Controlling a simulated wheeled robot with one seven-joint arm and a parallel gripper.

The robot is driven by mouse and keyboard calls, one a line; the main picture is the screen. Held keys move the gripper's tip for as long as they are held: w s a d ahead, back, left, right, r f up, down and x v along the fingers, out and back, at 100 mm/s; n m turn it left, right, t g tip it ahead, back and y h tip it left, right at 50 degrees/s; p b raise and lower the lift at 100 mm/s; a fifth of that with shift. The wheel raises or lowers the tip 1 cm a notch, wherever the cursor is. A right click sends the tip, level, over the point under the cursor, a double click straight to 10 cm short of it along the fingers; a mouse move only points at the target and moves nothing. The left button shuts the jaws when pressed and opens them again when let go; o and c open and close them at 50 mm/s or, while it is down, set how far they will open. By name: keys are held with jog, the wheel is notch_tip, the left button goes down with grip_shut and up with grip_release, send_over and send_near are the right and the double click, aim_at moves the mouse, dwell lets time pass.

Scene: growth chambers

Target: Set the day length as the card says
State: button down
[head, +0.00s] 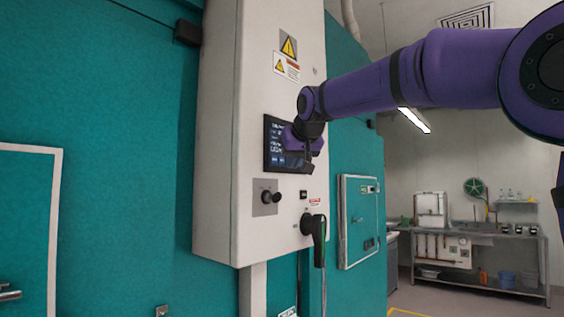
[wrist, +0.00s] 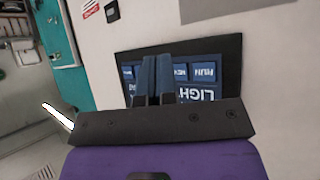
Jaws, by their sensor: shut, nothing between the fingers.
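A dark touchscreen (head: 275,143) with rows of pale text and blue buttons is set in the white control cabinet. My gripper (head: 307,165) is at the screen's right side and hides part of it. In the wrist view the screen (wrist: 203,90) appears upside down, with buttons reading "RUN" and "LIGH…", the rest covered. My gripper's fingers (wrist: 156,62) are shut together with nothing between them, in front of the screen. I cannot tell whether the tips touch it. No card with a day length can be made out.
Below the screen are a black knob (head: 270,197) on a grey plate and a black rotary handle (head: 316,232) sticking out. Warning labels (head: 287,66) sit above. Teal chamber walls (head: 110,110) flank the white cabinet (head: 222,150). A metal bench (head: 475,243) stands at the back right.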

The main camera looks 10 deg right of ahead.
jog(key=shift+w+a, duration=0.1)
jog(key=shift+w, duration=0.05)
jog(key=shift+w+a, duration=0.15)
jog(key=shift+w, duration=0.05)
jog(key=shift+w+a, duration=0.2)
jog(key=shift+w, duration=0.05)
dwell(0.9)
jog(key=shift+s+d, duration=0.45)
jog(key=shift+s, duration=0.15)
jog(key=shift+s, duration=0.1)
jog(key=shift+s+d, duration=0.75)
jog(key=shift+s, duration=0.25)
jog(key=shift+s+d, duration=0.7)
jog(key=shift+s, duration=0.25)
dwell(1.3)
